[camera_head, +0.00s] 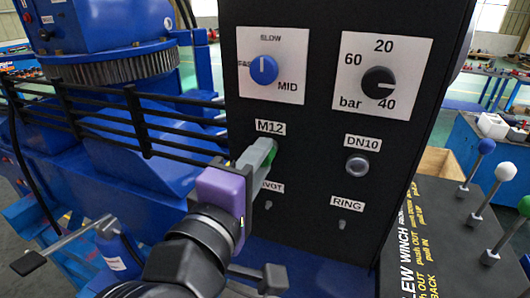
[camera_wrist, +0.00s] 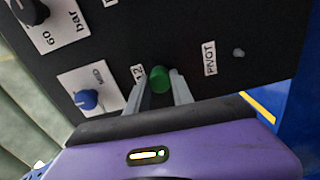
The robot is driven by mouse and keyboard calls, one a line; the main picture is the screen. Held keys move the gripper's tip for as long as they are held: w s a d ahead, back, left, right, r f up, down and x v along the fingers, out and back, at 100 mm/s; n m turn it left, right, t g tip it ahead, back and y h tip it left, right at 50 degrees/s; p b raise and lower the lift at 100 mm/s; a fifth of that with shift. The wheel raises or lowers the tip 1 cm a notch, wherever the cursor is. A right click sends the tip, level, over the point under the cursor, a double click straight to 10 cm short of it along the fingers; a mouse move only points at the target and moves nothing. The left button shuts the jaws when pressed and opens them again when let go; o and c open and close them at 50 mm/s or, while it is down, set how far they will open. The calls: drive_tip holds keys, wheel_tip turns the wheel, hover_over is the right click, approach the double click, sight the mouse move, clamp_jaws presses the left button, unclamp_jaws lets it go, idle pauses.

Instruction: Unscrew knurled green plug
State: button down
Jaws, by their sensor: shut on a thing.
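The green plug (camera_wrist: 160,79) sits on the black panel under the M12 label, between my two fingers in the wrist view. In the head view only a sliver of the plug (camera_head: 273,155) shows beside my grey fingers. My gripper (camera_head: 268,148), with its purple body, reaches the panel from the lower left and is shut on the plug. In the wrist view, my gripper (camera_wrist: 162,84) has a finger on each side of the plug. The plug's knurling and thread are too small or hidden to make out.
Right of the plug is the DN10 fitting (camera_head: 357,165). Above are a blue knob (camera_head: 264,69) and a black knob (camera_head: 378,83). Small studs sit by the PIVOT and RING labels below. Black railings (camera_head: 120,120) stand left; ball-topped levers (camera_head: 506,172) stand right.

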drive_tip(key=shift+n, duration=1.2)
drive_tip(key=n, duration=0.5)
drive_tip(key=shift+f, duration=0.1)
drive_tip(key=c, duration=1)
unclamp_jaws()
drive_tip(key=shift+c, duration=0.2)
drive_tip(key=shift+c, duration=0.7)
